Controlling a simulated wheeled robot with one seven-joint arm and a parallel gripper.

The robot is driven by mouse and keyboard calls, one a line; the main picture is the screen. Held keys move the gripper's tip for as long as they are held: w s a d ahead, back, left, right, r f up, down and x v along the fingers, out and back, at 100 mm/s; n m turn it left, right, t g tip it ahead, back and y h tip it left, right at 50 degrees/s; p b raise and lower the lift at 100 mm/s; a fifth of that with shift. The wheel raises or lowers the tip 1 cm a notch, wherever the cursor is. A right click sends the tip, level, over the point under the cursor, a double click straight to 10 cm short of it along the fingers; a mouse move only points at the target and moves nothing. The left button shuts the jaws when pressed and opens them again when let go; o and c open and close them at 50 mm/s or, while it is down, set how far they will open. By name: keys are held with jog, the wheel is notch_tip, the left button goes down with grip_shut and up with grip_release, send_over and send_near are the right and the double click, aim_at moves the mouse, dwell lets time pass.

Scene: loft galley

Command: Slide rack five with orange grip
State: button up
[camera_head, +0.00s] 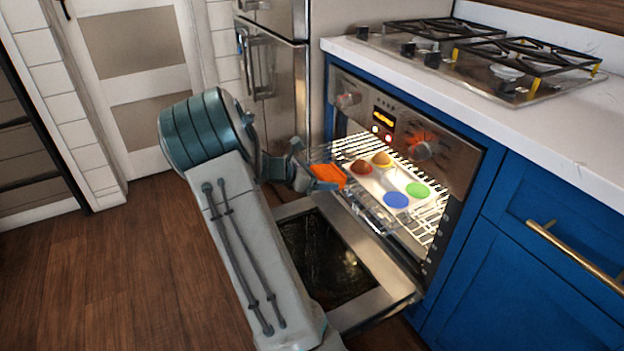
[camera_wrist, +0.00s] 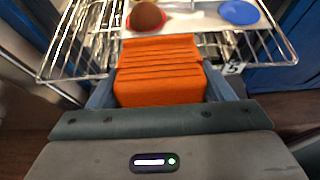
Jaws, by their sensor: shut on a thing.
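My gripper (camera_head: 312,174) is shut on the orange grip (camera_head: 328,177) at the front of a wire oven rack (camera_head: 432,212). In the wrist view the ribbed orange grip (camera_wrist: 158,82) fills the space between the fingers of my gripper (camera_wrist: 160,92). The rack (camera_wrist: 75,45) stretches away beyond the grip, and a tag marked 5 (camera_wrist: 234,68) shows just right of it. The rack's front part sticks out of the lit oven, over the lowered door. A white tray (camera_head: 372,190) on the rack holds brown, yellow, green and blue round items.
The oven door (camera_head: 385,310) is folded down below the rack. Blue cabinets (camera_head: 530,270) stand right of the oven. A pale counter with a gas hob (camera_head: 500,70) is above. A steel fridge (camera_head: 275,80) stands left of the oven. Wooden floor (camera_head: 130,260) is clear at left.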

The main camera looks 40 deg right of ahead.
jog(key=shift+s+d+p, duration=0.2)
jog(key=shift+s+d, duration=0.35)
jog(key=shift+d, duration=1.7)
jog(key=shift+s+d+p, duration=0.15)
jog(key=shift+s+d, duration=0.35)
jog(key=shift+d, duration=1.7)
jog(key=shift+s+d+p, duration=0.2)
jog(key=shift+s+d, duration=0.35)
jog(key=shift+d, duration=1.7)
jog(key=shift+s+d+r+p, duration=0.1)
jog(key=shift+s+d+p, duration=0.2)
jog(key=shift+d, duration=1.05)
jog(key=shift+s+d+f+p, duration=0.1)
jog(key=shift+s+d+p, duration=0.2)
jog(key=shift+d, duration=1.05)
jog(key=shift+s+d+r+p, duration=0.1)
jog(key=shift+s+d+p, duration=0.2)
jog(key=shift+d, duration=1.05)
jog(key=shift+s, duration=0.1)
jog(key=shift+f+p+v, duration=0.2)
jog(key=shift+p+v, duration=0.1)
jog(key=shift+v, duration=1.05)
jog(key=shift+f+p+v, duration=0.15)
jog(key=shift+p+v, duration=0.1)
jog(key=shift+v, duration=1.05)
jog(key=shift+a, duration=0.6)
